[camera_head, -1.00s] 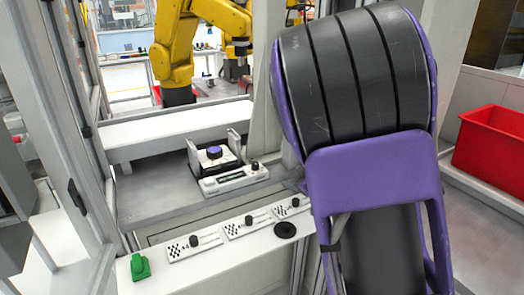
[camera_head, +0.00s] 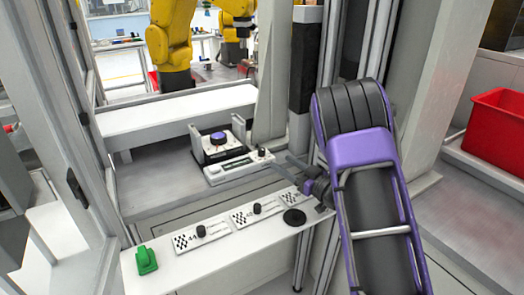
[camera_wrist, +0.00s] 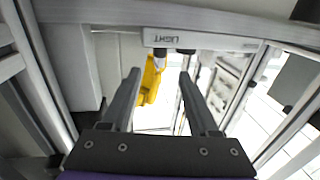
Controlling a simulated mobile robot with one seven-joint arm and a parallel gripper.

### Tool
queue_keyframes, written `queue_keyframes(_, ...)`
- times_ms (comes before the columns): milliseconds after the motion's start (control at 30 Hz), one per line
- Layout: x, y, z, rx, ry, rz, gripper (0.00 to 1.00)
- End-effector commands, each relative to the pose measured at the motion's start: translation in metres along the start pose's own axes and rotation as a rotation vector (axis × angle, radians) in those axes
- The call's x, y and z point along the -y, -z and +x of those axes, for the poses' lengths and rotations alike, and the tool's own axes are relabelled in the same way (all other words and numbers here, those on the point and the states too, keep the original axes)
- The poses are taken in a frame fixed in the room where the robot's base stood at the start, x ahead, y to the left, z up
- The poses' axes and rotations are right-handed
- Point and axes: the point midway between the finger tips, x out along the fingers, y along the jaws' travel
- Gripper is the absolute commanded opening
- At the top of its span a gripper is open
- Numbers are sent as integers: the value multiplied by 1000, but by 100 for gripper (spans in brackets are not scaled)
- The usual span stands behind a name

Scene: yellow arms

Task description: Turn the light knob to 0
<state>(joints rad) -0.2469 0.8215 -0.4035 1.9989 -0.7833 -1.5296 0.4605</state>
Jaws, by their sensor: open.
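A white control box (camera_head: 232,170) stands on the grey ledge, with a small black knob (camera_head: 262,152) on top at its right end. In the wrist view, the box's front edge (camera_wrist: 215,43) carries an upside-down "LIGHT" label, with dark knob-like shapes (camera_wrist: 160,52) just beyond it. My gripper (camera_head: 289,160) is just right of the box in the head view, its fingers pointing left toward the knob. In the wrist view my gripper (camera_wrist: 158,75) is open and empty, the knob area lying past its fingertips. The knob's setting is too small to read.
A black unit with a blue-topped button (camera_head: 218,138) stands behind the box. A shelf in front (camera_head: 215,262) holds several knob panels, a black disc (camera_head: 294,217) and a green piece (camera_head: 146,260). Grey posts flank the ledge; a red bin (camera_head: 498,132) is at right.

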Motion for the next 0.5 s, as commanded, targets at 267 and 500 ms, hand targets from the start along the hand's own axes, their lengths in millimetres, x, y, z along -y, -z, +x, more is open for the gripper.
queue_keyframes(267, 1, -1, 62, 0, 3, -3, 61)
queue_keyframes(500, 0, -1, 99, 1, 1, -2, 61)
